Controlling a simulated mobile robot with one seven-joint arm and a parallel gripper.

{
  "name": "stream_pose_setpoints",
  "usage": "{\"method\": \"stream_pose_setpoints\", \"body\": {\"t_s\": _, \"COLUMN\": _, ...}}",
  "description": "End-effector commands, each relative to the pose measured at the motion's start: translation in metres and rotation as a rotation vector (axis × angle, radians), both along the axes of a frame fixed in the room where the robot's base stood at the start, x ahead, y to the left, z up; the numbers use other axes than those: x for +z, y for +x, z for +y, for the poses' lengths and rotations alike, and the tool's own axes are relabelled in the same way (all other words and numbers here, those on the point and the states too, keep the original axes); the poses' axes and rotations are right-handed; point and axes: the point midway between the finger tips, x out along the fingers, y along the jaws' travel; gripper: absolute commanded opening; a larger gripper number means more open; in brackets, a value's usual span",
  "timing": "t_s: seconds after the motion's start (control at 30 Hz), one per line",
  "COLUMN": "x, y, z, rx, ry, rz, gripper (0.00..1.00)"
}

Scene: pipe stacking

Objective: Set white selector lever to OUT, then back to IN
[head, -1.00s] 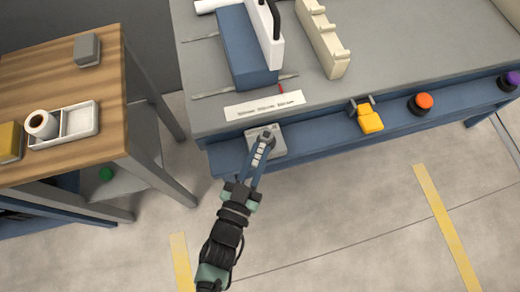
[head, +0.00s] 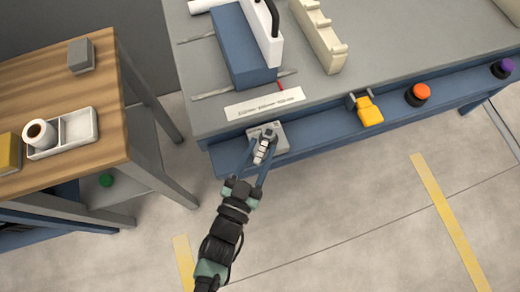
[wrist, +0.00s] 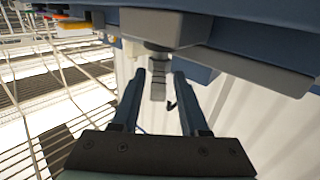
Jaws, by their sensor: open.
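The white selector lever (head: 261,154) is a short ribbed handle on a grey plate (head: 281,138) at the bench's blue front rail. In the head view it slants down and slightly left from its round pivot. My gripper (head: 263,143) is open, with one blue finger on each side of the lever. The wrist view shows the lever (wrist: 158,84) between the two spread fingers (wrist: 160,75), with gaps beside it. The IN and OUT markings cannot be read.
Along the rail to the right are a yellow handle (head: 368,112), an orange knob (head: 418,94) and a purple knob (head: 503,68). A label strip (head: 264,103) lies above the plate. A wooden table (head: 100,135) stands at the left. The floor in front is clear.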

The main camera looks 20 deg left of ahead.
Motion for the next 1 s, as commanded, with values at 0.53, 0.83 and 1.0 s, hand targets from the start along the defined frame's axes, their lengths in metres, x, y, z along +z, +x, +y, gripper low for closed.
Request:
{"method": "stream_pose_setpoints", "body": {"t_s": 0.53, "x": -0.001, "y": -0.028, "z": 0.001, "rx": 0.001, "ry": 0.000, "rz": 0.004, "gripper": 0.49}}
{"method": "stream_pose_setpoints", "body": {"t_s": 0.83, "x": -0.002, "y": -0.094, "z": 0.003, "rx": 0.000, "ry": -0.001, "rz": 0.004, "gripper": 0.49}}
{"method": "stream_pose_setpoints", "body": {"t_s": 1.0, "x": -0.001, "y": -0.119, "z": 0.004, "rx": 0.000, "ry": 0.000, "rz": 0.002, "gripper": 0.49}}
